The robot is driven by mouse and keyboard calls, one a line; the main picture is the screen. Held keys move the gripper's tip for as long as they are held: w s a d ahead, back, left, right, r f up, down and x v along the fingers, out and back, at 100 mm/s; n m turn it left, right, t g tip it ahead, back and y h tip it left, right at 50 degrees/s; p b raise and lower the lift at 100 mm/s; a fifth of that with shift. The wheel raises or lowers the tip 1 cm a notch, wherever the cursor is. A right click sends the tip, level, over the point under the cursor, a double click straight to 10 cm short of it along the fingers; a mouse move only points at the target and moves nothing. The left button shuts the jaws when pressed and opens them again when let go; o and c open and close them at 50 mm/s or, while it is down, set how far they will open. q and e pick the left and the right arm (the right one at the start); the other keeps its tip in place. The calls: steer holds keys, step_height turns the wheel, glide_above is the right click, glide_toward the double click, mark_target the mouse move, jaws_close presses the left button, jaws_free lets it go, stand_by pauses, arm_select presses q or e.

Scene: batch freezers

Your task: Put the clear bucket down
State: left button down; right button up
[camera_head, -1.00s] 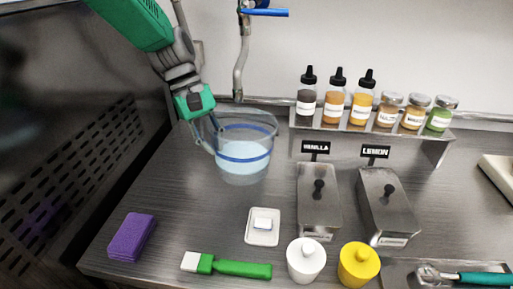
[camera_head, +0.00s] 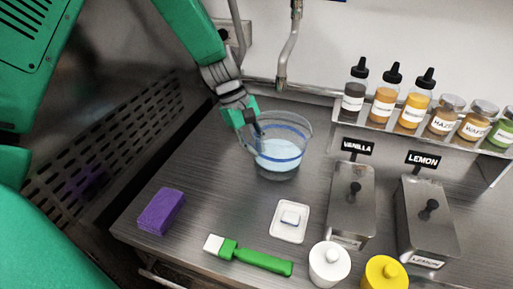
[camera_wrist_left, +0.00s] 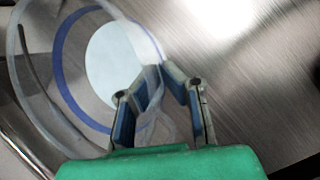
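The clear bucket (camera_head: 279,156) has a blue band and holds pale liquid. It is upright at the back left of the counter, and I cannot tell whether its base touches the surface. My left gripper (camera_head: 254,140) is at the bucket's left side. In the left wrist view, the fingers of my left gripper (camera_wrist_left: 155,80) close at their tips on a clear part at the side of the bucket (camera_wrist_left: 68,75). Whether that part is a handle or the wall is hard to tell. My right gripper is not in view.
A purple sponge (camera_head: 161,211), a green brush (camera_head: 248,257) and a small white dish (camera_head: 289,235) lie in front of the bucket. Metal containers (camera_head: 350,203) stand to its right, below a bottle shelf (camera_head: 385,129). A perforated panel (camera_head: 120,140) borders the left.

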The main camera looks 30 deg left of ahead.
arm_select(q)
steer(key=shift+w+a+f, duration=0.1)
steer(key=shift+a+f, duration=0.05)
steer(key=shift+f, duration=0.15)
steer(key=c, duration=1.7)
jaws_free()
steer(key=shift+a+f, duration=0.1)
steer(key=shift+a, duration=0.3)
steer(key=shift+r, duration=0.3)
steer(key=v, duration=1.1)
steer(key=shift+r+p, duration=0.2)
steer(key=shift+p, duration=0.1)
